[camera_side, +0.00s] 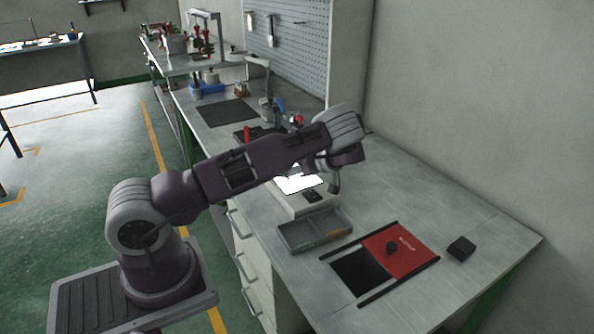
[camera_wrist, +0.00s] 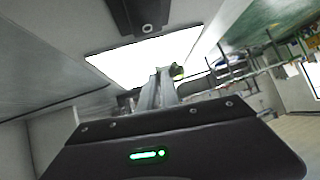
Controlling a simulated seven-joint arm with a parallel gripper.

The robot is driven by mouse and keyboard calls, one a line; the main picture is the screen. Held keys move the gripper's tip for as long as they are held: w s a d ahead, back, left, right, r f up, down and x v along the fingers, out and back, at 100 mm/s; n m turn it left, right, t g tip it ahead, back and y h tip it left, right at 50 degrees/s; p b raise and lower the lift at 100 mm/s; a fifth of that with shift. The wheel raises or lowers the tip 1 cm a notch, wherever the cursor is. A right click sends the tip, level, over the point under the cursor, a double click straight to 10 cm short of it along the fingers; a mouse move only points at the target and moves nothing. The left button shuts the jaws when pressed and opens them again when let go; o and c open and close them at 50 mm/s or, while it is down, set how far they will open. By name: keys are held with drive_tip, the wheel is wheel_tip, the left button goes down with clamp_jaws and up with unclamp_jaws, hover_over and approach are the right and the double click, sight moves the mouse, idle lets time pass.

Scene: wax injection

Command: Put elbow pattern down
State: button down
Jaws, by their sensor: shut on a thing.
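The bright lit panel (camera_wrist: 120,65) lies beyond the fingertips. In the side view this panel (camera_side: 290,184) is the top of a low white box on the bench, below my wrist. My gripper's fingertips and the pattern cannot be made out there. I cannot tell whether the pattern touches the panel.
A dark control (camera_side: 312,196) sits on the white box's front. A grey divided tray (camera_side: 291,238) with small green and orange pieces stands in front. Right of it are a dark opening (camera_side: 360,272), a red lid (camera_side: 410,245) and a black block (camera_side: 461,248).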

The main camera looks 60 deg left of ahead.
drive_tip(key=c, duration=1.6)
unclamp_jaws()
drive_tip(key=shift+f, duration=0.1)
